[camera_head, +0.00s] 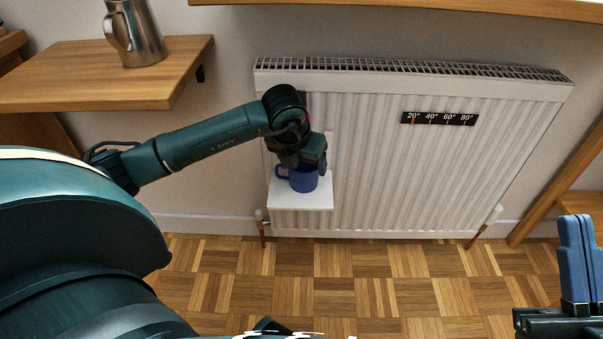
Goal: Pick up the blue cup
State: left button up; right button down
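The blue cup (303,181) stands upright on a small white shelf (300,201) in front of the radiator, its handle pointing left. My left gripper (304,160) is directly above the cup, with its fingers at the cup's rim. The fingers hide the top of the cup, and I cannot tell whether they are closed on it. My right gripper (578,262) shows only in part at the lower right edge, with blue fingers pointing up, well away from the cup.
A white radiator (400,150) with a temperature strip (439,118) stands behind the shelf. A metal pitcher (140,35) sits on a wooden wall shelf (60,85) at the upper left. A wooden ledge (450,8) runs above. The parquet floor (330,290) is clear.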

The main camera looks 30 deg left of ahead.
pick_arm(q)
jog(key=c, duration=0.7)
jog(key=shift+r+p, duration=0.25)
jog(key=shift+p, duration=0.05)
